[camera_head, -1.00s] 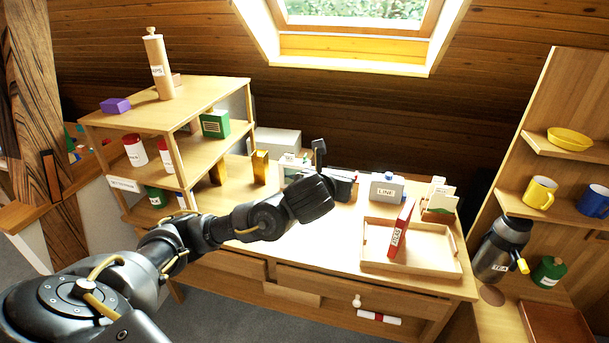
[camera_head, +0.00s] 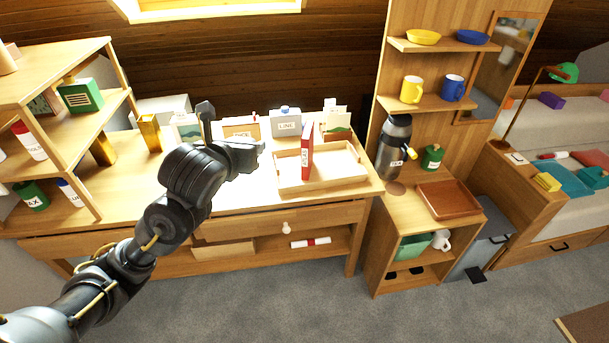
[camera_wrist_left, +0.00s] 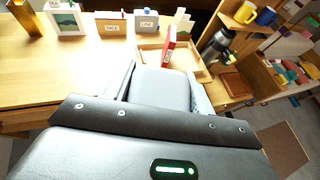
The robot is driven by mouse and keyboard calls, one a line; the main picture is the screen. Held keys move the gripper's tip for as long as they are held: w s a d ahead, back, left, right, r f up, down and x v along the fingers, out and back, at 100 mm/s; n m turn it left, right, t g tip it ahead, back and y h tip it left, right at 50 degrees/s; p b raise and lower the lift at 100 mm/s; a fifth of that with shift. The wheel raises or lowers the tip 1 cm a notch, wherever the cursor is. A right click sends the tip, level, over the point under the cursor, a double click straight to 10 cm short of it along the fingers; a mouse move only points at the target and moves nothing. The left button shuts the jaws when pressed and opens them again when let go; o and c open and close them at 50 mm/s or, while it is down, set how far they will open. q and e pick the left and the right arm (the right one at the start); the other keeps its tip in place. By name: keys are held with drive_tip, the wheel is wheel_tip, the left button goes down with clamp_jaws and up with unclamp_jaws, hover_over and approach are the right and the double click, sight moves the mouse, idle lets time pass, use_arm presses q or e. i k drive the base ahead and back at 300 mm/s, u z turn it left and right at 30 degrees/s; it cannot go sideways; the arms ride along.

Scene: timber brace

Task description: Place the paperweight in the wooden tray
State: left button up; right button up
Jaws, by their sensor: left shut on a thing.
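My left gripper (camera_head: 230,140) is over the desk, to the left of the light wooden tray (camera_head: 340,181). In the left wrist view the gripper (camera_wrist_left: 163,85) is shut on a smooth grey block (camera_wrist_left: 160,90), which seems to be the paperweight; the fingers hide its sides. The block is hard to make out in the head view. The tray sits on the right part of the desk, and it shows beyond the fingers in the left wrist view (camera_wrist_left: 190,70). A red book (camera_head: 307,152) stands upright in the tray. My right gripper is not in view.
Boxes, including a grey LINE box (camera_head: 286,124), stand along the back of the desk (camera_head: 130,185). A shelf unit (camera_head: 117,70) stands at the left. A reddish-brown tray (camera_head: 450,200) and a dark flask (camera_head: 393,145) are on the lower cabinet at the right.

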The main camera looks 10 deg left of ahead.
sight(334, 165)
drive_tip(key=u, duration=0.1)
drive_tip(key=k, duration=0.25)
drive_tip(key=z, duration=1.2)
drive_tip(key=i, duration=1.5)
drive_tip(key=u, duration=0.65)
drive_tip(key=i, duration=0.65)
drive_tip(key=u, duration=0.55)
